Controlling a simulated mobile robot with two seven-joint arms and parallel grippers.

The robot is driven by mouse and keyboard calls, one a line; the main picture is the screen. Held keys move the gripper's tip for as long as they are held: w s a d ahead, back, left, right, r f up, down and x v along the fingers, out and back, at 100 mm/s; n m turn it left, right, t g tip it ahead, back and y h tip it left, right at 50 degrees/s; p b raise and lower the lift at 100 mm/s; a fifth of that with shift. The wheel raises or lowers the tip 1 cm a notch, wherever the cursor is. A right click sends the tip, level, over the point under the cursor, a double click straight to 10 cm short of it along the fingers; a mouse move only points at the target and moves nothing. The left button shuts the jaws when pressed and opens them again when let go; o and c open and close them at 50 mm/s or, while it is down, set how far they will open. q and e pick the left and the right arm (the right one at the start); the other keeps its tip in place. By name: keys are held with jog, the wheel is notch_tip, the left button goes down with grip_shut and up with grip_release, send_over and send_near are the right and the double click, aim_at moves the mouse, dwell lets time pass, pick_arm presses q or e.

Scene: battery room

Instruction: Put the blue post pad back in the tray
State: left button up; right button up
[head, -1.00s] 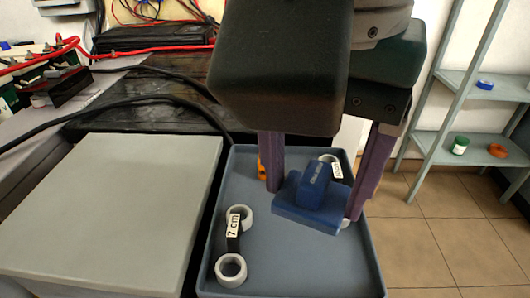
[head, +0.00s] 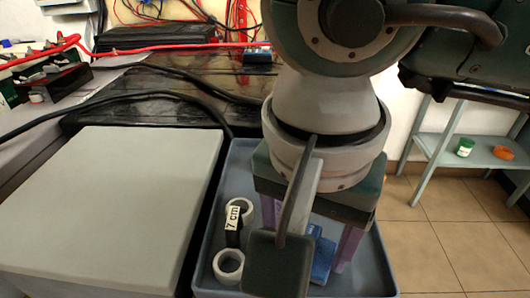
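The blue post pad (head: 322,258) shows only in part, low over or on the floor of the blue-grey tray (head: 377,282). My arm comes in from the right and hides much of the pad. My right gripper (head: 307,250) points down over the tray, with its purple fingers on either side of the pad. The fingertips are mostly covered, so I cannot tell whether they touch the pad or whether it rests on the tray floor. My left gripper is not in view.
A black link with light rings, labelled 7 cm (head: 234,225), lies at the tray's left. A grey box (head: 110,205) stands left of the tray. Black cables (head: 190,88) cross the dark bench behind. A shelf (head: 475,152) stands at the right.

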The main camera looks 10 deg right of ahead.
jog(key=o, duration=1.3)
jog(key=shift+f, duration=0.1)
jog(key=shift+r+p, duration=0.4)
jog(key=shift+r, duration=0.05)
notch_tip(320, 180, up, 11)
jog(key=s+p, duration=0.1)
jog(key=p, duration=0.1)
jog(key=shift+a+r+p, duration=0.2)
jog(key=shift+a+p, duration=0.2)
jog(key=shift+a, duration=0.05)
jog(key=shift+s, duration=0.1)
